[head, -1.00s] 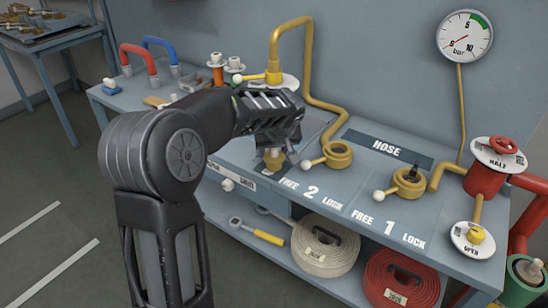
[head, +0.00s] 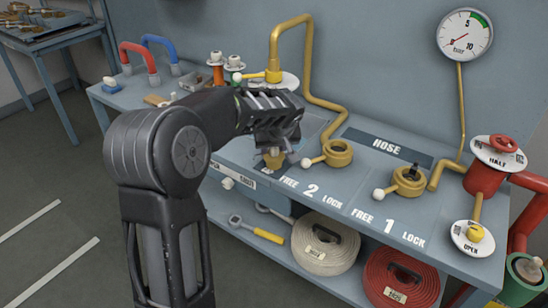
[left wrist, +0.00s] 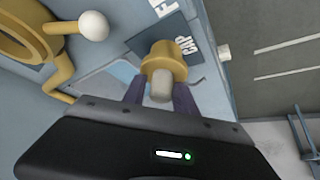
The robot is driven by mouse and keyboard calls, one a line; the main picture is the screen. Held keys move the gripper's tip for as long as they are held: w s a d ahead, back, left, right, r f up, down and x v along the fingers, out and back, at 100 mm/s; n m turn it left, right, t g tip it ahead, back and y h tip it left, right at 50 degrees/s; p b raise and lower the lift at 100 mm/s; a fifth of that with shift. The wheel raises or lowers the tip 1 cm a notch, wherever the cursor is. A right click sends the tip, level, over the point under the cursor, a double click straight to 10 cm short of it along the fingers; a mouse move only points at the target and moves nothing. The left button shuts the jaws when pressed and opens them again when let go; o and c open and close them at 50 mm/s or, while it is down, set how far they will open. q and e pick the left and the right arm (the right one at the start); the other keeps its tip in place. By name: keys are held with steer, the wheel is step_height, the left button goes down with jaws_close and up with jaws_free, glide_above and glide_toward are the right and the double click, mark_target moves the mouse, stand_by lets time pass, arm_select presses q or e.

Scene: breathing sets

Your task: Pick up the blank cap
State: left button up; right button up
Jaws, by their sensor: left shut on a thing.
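The blank cap is a short brass cylinder with a grey knob. In the head view the cap (head: 273,161) is at the dark label patch on the bench, left of the FREE 2 LOCK marking. In the left wrist view the cap (left wrist: 164,66) shows beside the CAP lettering, its knob between the two dark fingers. My left gripper (head: 277,149) reaches down from above and is shut on the cap. I cannot tell whether the cap still touches the bench. The left gripper also shows in the left wrist view (left wrist: 160,98). My right gripper is not in view.
Brass ring fitting 2 (head: 338,153) with its white-knobbed lever stands close right of the cap. Ring fitting 1 (head: 409,181) is further right. A bent brass pipe (head: 308,60) rises behind. Rolled hoses (head: 325,245) and a yellow-handled tool (head: 268,236) lie on the lower shelf.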

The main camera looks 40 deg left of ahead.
arm_select(q)
jaws_close()
steer(key=shift+s, duration=0.1)
stand_by(0.4)
step_height(320, 180, up, 10)
stand_by(0.4)
stand_by(0.5)
